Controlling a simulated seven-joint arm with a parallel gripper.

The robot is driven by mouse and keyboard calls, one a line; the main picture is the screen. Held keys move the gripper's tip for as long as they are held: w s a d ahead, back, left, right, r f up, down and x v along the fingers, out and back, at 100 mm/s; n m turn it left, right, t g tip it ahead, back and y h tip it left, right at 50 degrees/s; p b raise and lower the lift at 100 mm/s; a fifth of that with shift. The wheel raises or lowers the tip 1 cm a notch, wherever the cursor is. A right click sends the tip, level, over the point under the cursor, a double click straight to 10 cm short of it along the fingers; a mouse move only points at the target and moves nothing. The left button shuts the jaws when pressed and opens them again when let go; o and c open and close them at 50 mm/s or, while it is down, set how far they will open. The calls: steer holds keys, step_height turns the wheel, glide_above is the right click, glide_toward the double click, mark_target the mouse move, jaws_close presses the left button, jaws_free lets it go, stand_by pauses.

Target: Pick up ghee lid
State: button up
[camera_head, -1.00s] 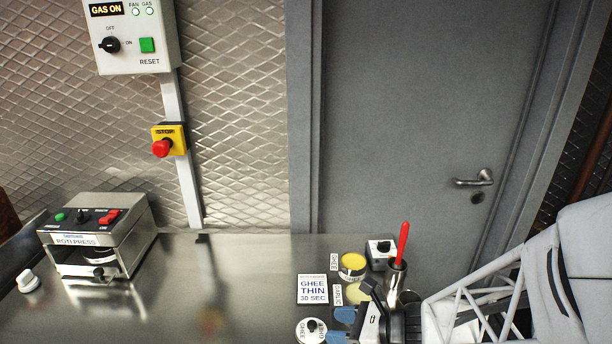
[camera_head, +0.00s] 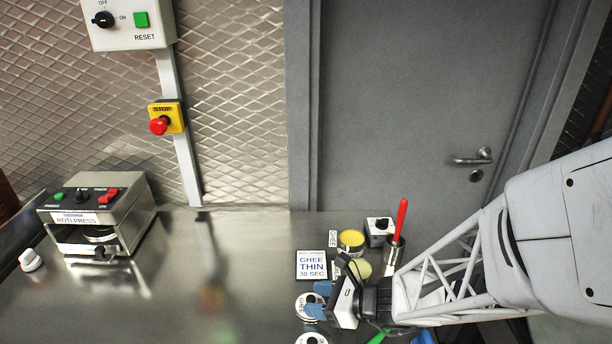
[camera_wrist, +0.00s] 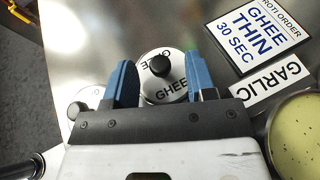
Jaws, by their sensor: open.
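The ghee lid (camera_wrist: 152,88) is a white disc marked GHEE with a black knob (camera_wrist: 160,65), lying flat on the steel counter. My gripper (camera_wrist: 157,72) is open in the wrist view, with one blue finger on each side of the knob. No contact shows, and the height of the fingertips over the lid is hard to tell. In the head view the ghee lid (camera_head: 302,304) is partly hidden by the blue fingers of my gripper (camera_head: 318,299). A second white lid (camera_head: 308,339) lies nearer; it also shows in the wrist view (camera_wrist: 92,96).
The GHEE THIN order card (camera_head: 311,265), yellow ghee pot (camera_head: 351,239) and garlic pot (camera_wrist: 300,140) are close by. A steel cup (camera_head: 394,252) holds a red-handled tool (camera_head: 401,218). The roti press (camera_head: 98,215) stands left; the counter between (camera_head: 200,280) is clear.

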steer(key=shift+a, duration=0.15)
stand_by(0.5)
jaws_close()
